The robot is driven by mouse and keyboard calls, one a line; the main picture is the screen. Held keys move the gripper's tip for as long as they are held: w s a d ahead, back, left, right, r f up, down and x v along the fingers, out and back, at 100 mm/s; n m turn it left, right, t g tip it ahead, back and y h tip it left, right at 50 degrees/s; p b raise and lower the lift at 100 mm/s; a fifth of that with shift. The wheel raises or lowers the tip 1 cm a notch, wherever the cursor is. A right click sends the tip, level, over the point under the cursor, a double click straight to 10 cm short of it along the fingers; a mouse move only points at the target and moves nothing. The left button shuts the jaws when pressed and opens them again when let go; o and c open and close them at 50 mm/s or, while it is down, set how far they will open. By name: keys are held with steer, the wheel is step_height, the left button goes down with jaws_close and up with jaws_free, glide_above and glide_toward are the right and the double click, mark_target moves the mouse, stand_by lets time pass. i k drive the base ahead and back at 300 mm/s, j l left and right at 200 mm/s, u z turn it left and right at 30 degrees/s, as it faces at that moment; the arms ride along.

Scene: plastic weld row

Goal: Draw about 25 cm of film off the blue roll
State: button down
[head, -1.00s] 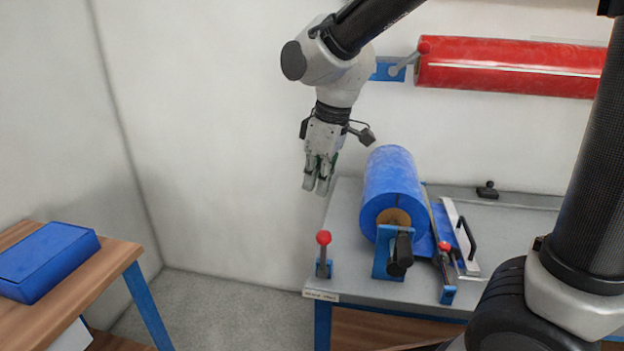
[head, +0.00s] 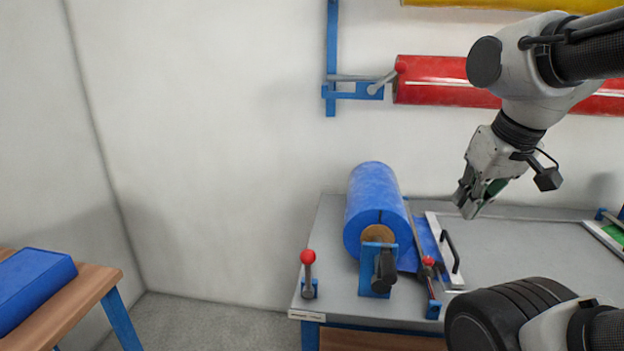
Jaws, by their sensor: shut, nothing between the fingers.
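The blue roll (head: 374,200) lies on a blue stand at the left part of the grey table, its brown core end facing me. A short stretch of blue film (head: 424,240) lies flat at the roll's right side, reaching under a bar with a red knob. A white strip with a black handle (head: 446,250) lies just right of the film. My gripper (head: 466,204) is shut and empty, pointing down and left, in the air to the right of the roll and above the table's back part. It touches nothing.
A lever with a red knob (head: 308,273) stands at the table's front left corner. A red roll (head: 440,80) hangs on the wall, with a yellow roll above. A blue box (head: 35,285) sits on a wooden table at left. The grey table's right part is mostly clear.

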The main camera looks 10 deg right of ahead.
mark_target(451, 263)
steer(key=l+z, duration=0.7)
steer(key=i+j, duration=0.15)
steer(key=j, duration=0.2)
